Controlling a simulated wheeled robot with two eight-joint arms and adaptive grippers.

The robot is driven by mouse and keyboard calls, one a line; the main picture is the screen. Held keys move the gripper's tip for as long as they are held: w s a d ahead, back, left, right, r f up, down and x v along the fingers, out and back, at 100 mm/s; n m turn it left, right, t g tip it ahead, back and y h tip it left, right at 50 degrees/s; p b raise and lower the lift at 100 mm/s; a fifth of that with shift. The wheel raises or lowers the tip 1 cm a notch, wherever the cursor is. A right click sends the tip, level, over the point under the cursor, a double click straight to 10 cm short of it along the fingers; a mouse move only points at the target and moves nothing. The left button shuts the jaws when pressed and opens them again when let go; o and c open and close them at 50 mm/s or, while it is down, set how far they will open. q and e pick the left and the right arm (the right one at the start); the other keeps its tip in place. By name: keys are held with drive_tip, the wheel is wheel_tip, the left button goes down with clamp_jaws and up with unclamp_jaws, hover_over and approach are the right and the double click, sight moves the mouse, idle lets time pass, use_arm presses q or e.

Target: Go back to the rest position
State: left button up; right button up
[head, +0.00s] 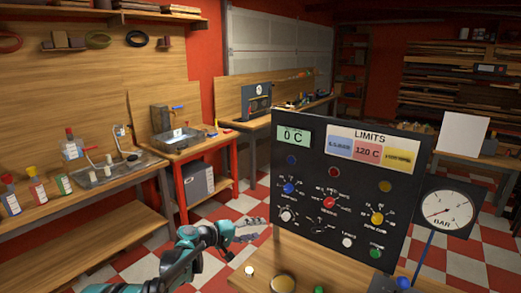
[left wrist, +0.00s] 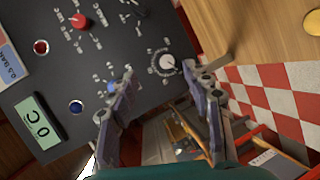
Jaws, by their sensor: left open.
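My left gripper (head: 254,230) is open and empty, just left of the black control panel (head: 300,258) in the head view. In the left wrist view its two fingers (left wrist: 162,88) stand apart in front of the panel face. A white dial knob (left wrist: 167,62) shows between the fingertips, and a blue knob (left wrist: 112,87) is partly hidden by one finger. I cannot tell whether a finger touches the panel. The green display (head: 293,136) reads 0 C. My right gripper is not in view.
The panel stands on a wooden table (head: 330,275) with a BAR gauge (head: 447,210) to its right. Small coloured buttons are on the table front. A workbench (head: 90,195) with bottles and a tray is at left. Checkered floor (head: 130,262) lies open between them.

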use_arm(q)
drive_tip(key=s+a+r+m+g+y, duration=0.1)
drive_tip(key=s+a+y, duration=0.2)
drive_tip(key=s, duration=0.8)
drive_tip(key=s+a+r+m+y, duration=0.1)
drive_tip(key=s+a+r+y, duration=0.2)
drive_tip(key=s, duration=0.8)
drive_tip(key=s+a+f+m+y, duration=0.1)
drive_tip(key=s+a+f+y, duration=0.2)
drive_tip(key=s, duration=0.6)
drive_tip(key=s+a+f+m+y, duration=0.1)
drive_tip(key=s+a+f+y, duration=0.2)
drive_tip(key=s, duration=0.6)
drive_tip(key=a+f, duration=0.2)
drive_tip(key=a, duration=0.1)
drive_tip(key=shift+a+m, duration=0.3)
drive_tip(key=shift+a, duration=0.05)
drive_tip(key=shift+f, duration=0.1)
